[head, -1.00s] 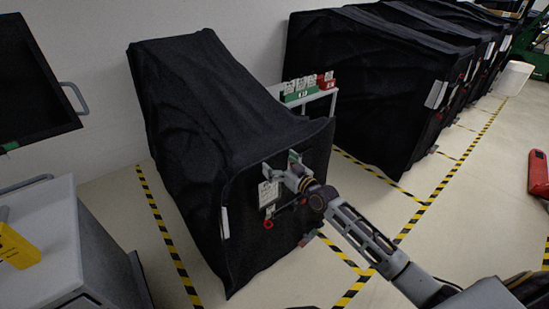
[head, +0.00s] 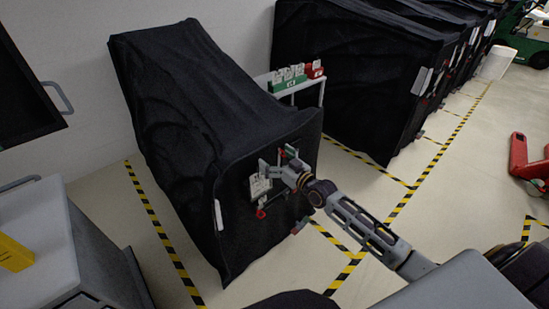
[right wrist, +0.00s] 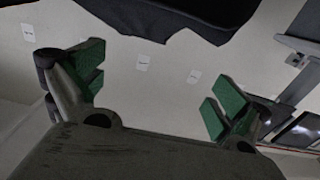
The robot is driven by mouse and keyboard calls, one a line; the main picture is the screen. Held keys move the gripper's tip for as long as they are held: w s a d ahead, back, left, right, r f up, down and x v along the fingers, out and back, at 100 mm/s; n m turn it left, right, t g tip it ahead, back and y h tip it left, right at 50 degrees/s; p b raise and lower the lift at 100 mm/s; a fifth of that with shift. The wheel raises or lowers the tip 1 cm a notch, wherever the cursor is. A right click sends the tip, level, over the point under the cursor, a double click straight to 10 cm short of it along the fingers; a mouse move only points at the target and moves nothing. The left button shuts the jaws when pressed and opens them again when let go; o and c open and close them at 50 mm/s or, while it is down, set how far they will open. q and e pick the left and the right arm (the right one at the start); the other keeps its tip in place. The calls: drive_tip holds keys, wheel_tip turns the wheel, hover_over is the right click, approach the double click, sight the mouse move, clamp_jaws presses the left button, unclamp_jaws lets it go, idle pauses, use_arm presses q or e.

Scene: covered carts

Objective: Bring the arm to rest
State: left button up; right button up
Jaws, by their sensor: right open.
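My right arm comes in from the lower right in the head view. Its gripper (head: 277,166) appears in front of the front face of a black-covered cart (head: 190,110). I cannot tell from the head view how far it is from the cover. In the right wrist view the gripper (right wrist: 158,88) is open, with its green-padded fingers wide apart and nothing between them. A black cloth edge (right wrist: 165,18) hangs at the top of that view, beyond the fingers. My left gripper is not in view.
More black-covered carts (head: 350,85) stand at the back right. A grey cabinet (head: 55,225) with a yellow item (head: 14,254) is at the lower left. A red pallet truck (head: 522,160) is at the right. Striped tape (head: 165,240) marks the floor; the aisle (head: 460,200) is clear.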

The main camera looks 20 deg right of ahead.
idle(0.7)
